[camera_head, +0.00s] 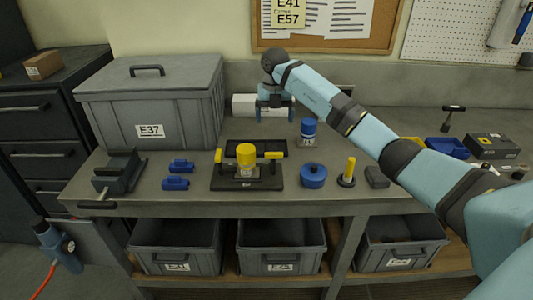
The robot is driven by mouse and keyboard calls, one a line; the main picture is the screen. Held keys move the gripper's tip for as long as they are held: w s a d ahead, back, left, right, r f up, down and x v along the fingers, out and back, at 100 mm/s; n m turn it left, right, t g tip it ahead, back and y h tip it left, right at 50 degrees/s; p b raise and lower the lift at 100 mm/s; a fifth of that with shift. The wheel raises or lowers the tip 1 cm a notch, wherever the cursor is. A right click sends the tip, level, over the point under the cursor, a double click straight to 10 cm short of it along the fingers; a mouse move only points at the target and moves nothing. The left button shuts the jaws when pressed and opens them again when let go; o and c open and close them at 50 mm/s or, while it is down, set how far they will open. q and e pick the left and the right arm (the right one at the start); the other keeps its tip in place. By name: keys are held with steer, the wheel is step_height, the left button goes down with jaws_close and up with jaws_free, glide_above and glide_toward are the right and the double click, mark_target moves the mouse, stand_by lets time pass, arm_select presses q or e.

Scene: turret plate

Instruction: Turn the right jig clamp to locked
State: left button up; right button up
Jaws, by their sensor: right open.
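The jig (247,184) is a black fixture on the bench, with a yellow-topped round part (246,155) in its middle. The right jig clamp (273,155) has a yellow handle that points sideways, out to the right. The left jig clamp (218,156) has a yellow handle at the jig's left end. My right gripper (275,110) is open and points down, above and behind the jig, apart from the right clamp. Its fingers look empty. My left gripper is not in view.
A large grey bin (150,100) stands at the back left. A vise (119,174) and blue blocks (176,183) lie left of the jig. A blue pot (313,176), yellow-handled tool (347,170) and blue-capped bottle (308,132) stand to its right.

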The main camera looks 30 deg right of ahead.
mark_target(274, 153)
step_height(274, 153, down, 12)
steer(key=shift+f+p, duration=0.1)
steer(key=shift+p, duration=1.05)
steer(key=shift+f, duration=0.65)
steer(key=c, duration=0.9)
